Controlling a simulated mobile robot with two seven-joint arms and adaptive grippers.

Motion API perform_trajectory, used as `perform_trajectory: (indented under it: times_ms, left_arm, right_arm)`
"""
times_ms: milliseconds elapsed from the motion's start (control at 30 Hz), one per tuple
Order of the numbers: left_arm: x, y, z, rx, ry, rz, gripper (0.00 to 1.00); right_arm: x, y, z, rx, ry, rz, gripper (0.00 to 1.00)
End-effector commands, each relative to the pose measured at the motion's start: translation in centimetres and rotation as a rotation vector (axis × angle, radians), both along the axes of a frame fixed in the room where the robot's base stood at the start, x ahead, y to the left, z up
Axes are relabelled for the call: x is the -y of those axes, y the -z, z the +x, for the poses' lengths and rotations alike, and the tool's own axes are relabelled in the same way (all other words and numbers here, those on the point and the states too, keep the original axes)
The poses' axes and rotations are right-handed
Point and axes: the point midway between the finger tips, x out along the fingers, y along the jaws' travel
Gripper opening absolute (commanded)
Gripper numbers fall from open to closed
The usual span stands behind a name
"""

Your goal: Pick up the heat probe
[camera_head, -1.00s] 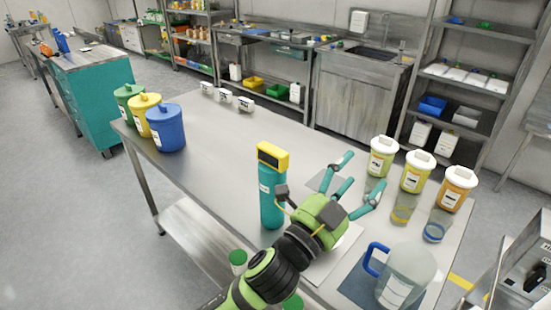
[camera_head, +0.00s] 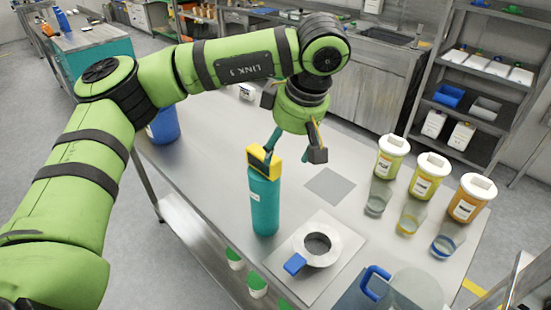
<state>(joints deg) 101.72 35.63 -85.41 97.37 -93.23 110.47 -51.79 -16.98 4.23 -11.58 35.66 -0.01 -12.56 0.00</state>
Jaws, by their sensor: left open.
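A tall teal cylinder with a yellow top (camera_head: 265,200), which looks like the heat probe, stands upright on the steel table (camera_head: 215,150). Its white label faces left. My left gripper (camera_head: 291,157) hangs above it, pointing down, with its jaws open and empty. One finger overlaps the yellow top in the picture; I cannot tell whether it touches. The other finger is to the right of the cylinder. My right gripper is not in view.
A white ring-shaped fixture (camera_head: 316,242) with a blue tab sits right of the cylinder. A blue-handled jug (camera_head: 412,292) is at the front. A blue canister (camera_head: 163,126) stands at the left.

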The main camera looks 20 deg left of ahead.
Motion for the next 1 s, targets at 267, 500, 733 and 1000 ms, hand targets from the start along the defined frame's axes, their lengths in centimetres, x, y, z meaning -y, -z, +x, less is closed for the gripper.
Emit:
perform_trajectory:
  times_ms: [267, 500, 733, 1000]
  left_arm:
    - [-3.3, -0.5, 0.4, 0.014, -0.039, 0.098, 0.71]
    - [-4.5, 2.4, 0.8, 0.012, -0.038, 0.095, 0.71]
    - [-5.0, 4.7, 1.1, 0.016, -0.035, 0.092, 0.71]
    - [-5.0, 4.7, 1.1, 0.017, -0.036, 0.092, 0.39]
  right_arm:
    - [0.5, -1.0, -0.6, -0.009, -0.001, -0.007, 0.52]
    - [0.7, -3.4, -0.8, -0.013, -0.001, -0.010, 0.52]
    - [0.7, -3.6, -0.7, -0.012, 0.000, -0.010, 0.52]
    - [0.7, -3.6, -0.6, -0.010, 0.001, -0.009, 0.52]
